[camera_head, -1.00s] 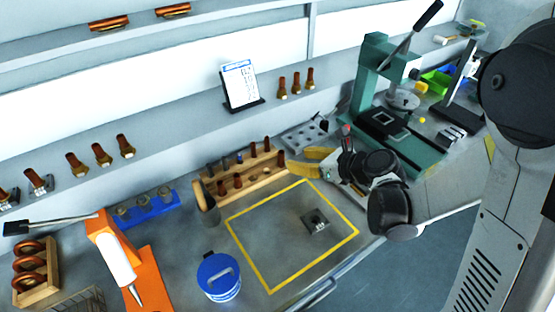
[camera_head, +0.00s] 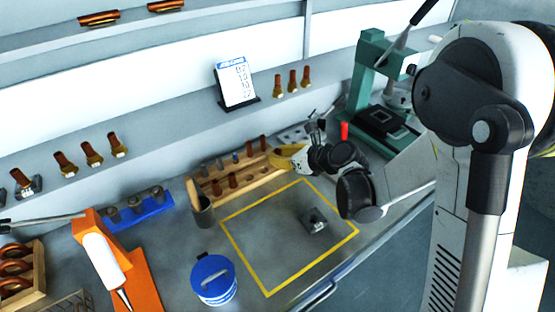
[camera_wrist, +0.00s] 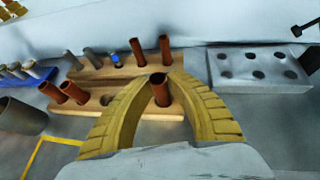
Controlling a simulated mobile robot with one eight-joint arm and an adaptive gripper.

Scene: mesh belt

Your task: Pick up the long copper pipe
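A wooden two-tier rack (camera_head: 240,184) stands on the bench; it also shows in the wrist view (camera_wrist: 115,72). It holds several upright copper pipes and grey and blue pins. In the wrist view, one copper pipe (camera_wrist: 160,92) stands at the right end of the front tier, between my fingers. Two copper pipes (camera_wrist: 75,92) stand at the front left, and two more (camera_wrist: 165,48) at the back right. Which pipe is longest is hard to tell. My gripper (camera_wrist: 160,78), with yellow fingers, is open around the front right pipe; contact is unclear. In the head view, my gripper (camera_head: 285,157) hides that pipe.
A grey block with holes (camera_wrist: 258,68) sits just right of the rack. A green press (camera_head: 368,75) stands further right. A cup (camera_head: 203,212) and blue-lidded canister (camera_head: 213,278) are near the rack's left.

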